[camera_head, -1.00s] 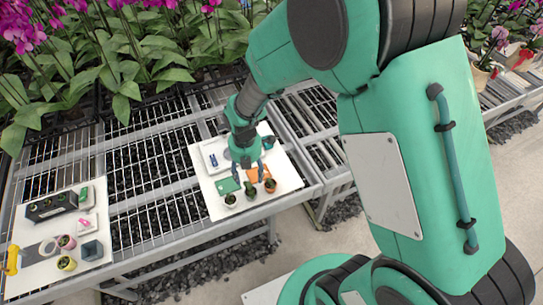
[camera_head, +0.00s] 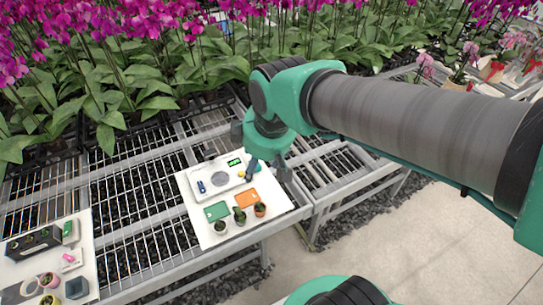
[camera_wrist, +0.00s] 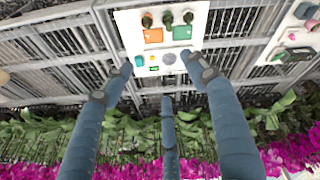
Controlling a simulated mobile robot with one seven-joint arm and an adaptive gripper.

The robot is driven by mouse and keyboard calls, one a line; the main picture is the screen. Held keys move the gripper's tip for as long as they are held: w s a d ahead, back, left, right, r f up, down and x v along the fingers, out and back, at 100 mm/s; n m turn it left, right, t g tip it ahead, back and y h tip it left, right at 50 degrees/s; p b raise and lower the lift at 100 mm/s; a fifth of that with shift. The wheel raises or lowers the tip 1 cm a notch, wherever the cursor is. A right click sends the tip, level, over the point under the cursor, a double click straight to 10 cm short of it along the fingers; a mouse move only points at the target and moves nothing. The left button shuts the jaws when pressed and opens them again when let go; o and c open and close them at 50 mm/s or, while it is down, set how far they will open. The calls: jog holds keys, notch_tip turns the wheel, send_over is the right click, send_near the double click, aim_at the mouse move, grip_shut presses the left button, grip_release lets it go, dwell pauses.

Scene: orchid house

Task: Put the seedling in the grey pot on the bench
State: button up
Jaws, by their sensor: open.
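Three small potted seedlings stand in a row at the front of a white board (camera_head: 203,239) on the bench. My gripper (camera_head: 268,168) is above the board's back right side, apart from the pots. Its fingers (camera_wrist: 160,72) are spread and empty in the wrist view.
A green card (camera_head: 217,211) and an orange card (camera_head: 247,198) lie behind the pots, with a white tray (camera_head: 222,188) of small items behind them. Another board (camera_head: 88,262) at left holds a dark box and several pots. Orchids (camera_head: 150,85) line the back. Open bench mesh (camera_head: 150,205) lies between the boards.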

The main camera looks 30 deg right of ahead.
jog(key=s+d+r+m+t, duration=0.1)
jog(key=s+r+m, duration=0.4)
jog(key=s+m, duration=0.2)
jog(key=shift+s+r, duration=0.25)
jog(key=shift+s, duration=0.4)
